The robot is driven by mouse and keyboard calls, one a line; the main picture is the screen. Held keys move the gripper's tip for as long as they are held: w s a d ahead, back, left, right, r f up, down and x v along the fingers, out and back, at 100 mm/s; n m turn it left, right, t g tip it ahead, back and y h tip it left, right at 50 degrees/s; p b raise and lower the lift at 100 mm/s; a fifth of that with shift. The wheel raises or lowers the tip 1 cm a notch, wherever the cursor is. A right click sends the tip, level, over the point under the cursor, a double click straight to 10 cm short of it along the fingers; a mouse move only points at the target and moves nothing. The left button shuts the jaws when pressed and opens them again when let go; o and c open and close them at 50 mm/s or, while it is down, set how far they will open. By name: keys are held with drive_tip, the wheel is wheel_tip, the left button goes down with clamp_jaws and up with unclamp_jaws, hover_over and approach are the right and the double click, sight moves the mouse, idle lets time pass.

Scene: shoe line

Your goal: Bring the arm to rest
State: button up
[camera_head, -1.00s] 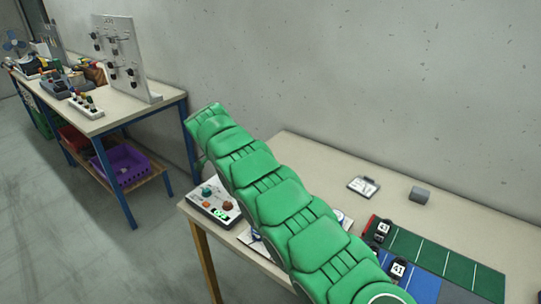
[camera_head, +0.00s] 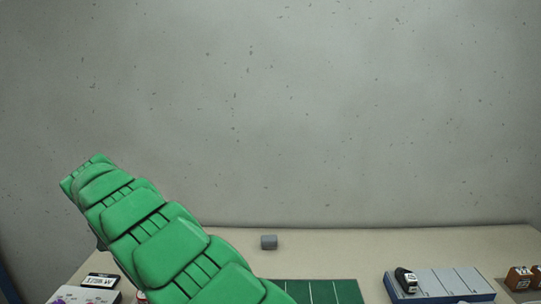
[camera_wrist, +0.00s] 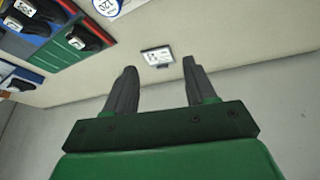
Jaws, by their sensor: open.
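My green segmented arm (camera_head: 165,245) rises from the bottom of the head view toward the upper left. Its far end hides whatever lies behind it, and my gripper does not show there. In the wrist view my gripper (camera_wrist: 158,80) shows two dark fingers spread apart, with nothing between them. Beyond the fingertips, a small framed label plate (camera_wrist: 157,56) lies on the pale tabletop (camera_wrist: 235,45), apart from the fingers.
In the head view the table (camera_head: 330,240) stands against a bare grey wall (camera_head: 300,110). The wall above the table is clear.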

drive_tip(key=w+d+r+g, duration=0.1)
drive_tip(key=d+r, duration=0.3)
drive_tip(key=d, duration=0.6)
drive_tip(key=w+d+r, duration=0.1)
drive_tip(key=d+r, duration=0.3)
drive_tip(key=d, duration=0.7)
drive_tip(key=s+d+r+g, duration=0.1)
drive_tip(key=s+d+r, duration=0.1)
drive_tip(key=s+d, duration=0.5)
drive_tip(key=s+d+r+g, duration=0.1)
drive_tip(key=s+d+r, duration=0.1)
drive_tip(key=d, duration=0.9)
drive_tip(key=s+d+f+n+y, duration=0.1)
drive_tip(key=s+d, duration=0.9)
drive_tip(key=s, duration=0.5)
drive_tip(key=s+d+f+n+g, duration=0.1)
drive_tip(key=s+f, duration=0.3)
drive_tip(key=s, duration=0.6)
drive_tip(key=s+d+f+n+g+y, duration=0.1)
drive_tip(key=s+f, duration=0.3)
drive_tip(key=s, duration=0.5)
drive_tip(key=shift+s+g+y, duration=0.3)
drive_tip(key=shift+s+g, duration=0.1)
drive_tip(key=shift+g, duration=0.1)
